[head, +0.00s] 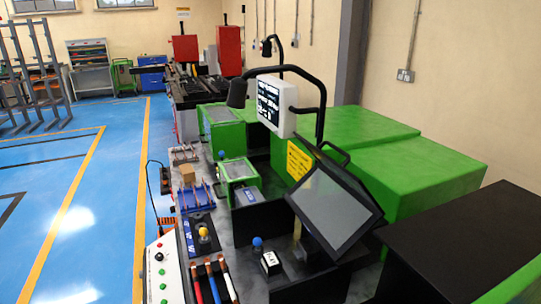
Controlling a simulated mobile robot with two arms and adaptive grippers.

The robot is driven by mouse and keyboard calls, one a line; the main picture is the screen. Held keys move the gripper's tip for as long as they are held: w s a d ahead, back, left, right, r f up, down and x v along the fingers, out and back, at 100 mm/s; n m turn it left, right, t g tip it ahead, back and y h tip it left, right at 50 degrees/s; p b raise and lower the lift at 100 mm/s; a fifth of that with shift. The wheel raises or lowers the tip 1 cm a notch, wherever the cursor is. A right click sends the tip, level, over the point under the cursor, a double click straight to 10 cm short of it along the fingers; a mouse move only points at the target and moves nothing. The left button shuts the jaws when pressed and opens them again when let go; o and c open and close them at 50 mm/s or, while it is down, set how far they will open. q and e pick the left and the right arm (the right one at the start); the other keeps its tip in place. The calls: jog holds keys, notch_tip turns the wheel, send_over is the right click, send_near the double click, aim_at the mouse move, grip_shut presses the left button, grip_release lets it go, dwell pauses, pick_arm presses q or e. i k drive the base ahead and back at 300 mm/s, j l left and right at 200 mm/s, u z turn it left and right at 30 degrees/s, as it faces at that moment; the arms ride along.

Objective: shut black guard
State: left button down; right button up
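The black guard (336,207) is right of the centre in the head view. It has a thick black frame around a grey pane and sits tilted over the bender's dark bed, raised at its upper edge. A black bar handle (333,153) shows behind its top edge. I cannot tell how its hinge sits. Under and in front of it are black plates and a small block with a blue knob (257,242). Neither of my grippers is in view.
Green machine housings (365,135) stand behind the guard, and a black-topped cabinet (470,235) is at right. A white display box (275,104) hangs on a black arm above. A control box (162,275) and handled tools stand at front. Blue floor (110,215) is clear at left.

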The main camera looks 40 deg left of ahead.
aim_at(339, 174)
jog(key=i+l+u, duration=0.2)
jog(key=u, duration=0.25)
jog(key=i+l+u, duration=0.15)
jog(key=u, duration=0.25)
jog(key=l+u, duration=0.45)
jog(key=i+l+u, duration=0.1)
jog(key=l+u, duration=0.15)
jog(key=l, duration=0.15)
jog(key=i+l+u, duration=0.2)
jog(key=l, duration=0.2)
jog(key=l+u, duration=0.25)
jog(key=l, duration=0.1)
